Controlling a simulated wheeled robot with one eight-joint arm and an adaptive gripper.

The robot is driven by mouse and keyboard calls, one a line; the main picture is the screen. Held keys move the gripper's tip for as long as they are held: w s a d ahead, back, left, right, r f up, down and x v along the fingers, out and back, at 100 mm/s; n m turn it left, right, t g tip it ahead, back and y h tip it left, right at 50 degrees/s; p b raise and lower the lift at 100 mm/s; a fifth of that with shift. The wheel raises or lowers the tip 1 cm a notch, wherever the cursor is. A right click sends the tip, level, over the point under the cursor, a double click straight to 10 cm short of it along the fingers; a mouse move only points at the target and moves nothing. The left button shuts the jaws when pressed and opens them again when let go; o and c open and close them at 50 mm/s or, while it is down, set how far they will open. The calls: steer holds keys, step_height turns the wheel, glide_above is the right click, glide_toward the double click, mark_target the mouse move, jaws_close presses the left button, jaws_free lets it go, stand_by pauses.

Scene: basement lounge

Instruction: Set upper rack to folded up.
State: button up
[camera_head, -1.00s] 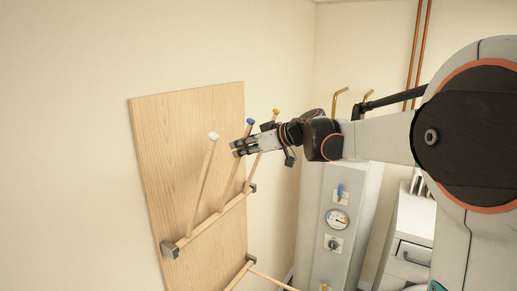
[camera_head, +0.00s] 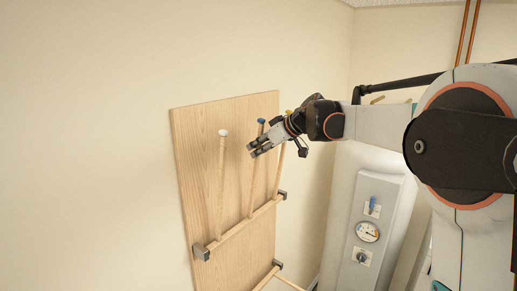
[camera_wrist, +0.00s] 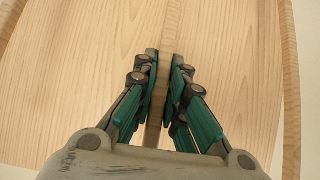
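The upper rack (camera_head: 237,230) is a wooden crossbar between dark brackets on a wooden board (camera_head: 200,150). Its three pegs carry a white tip (camera_head: 223,133), a blue tip (camera_head: 261,121) and a yellowish tip, mostly hidden behind my gripper. The pegs stand nearly upright, close to the board. My gripper (camera_head: 254,151) is at the upper part of the middle peg (camera_head: 253,185). In the wrist view, its teal-sided fingers (camera_wrist: 165,67) close on both sides of this peg (camera_wrist: 172,30). The outer pegs show at the left and right edges there.
A lower rack (camera_head: 267,278) stands out from the board near the bottom edge. To the right is a white cabinet (camera_head: 352,200) with a gauge (camera_head: 368,232) and switches. Copper pipes (camera_head: 467,40) run up the wall behind my arm.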

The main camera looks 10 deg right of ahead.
steer(key=o, duration=0.4)
steer(key=shift+f, duration=0.1)
steer(key=v, duration=1.2)
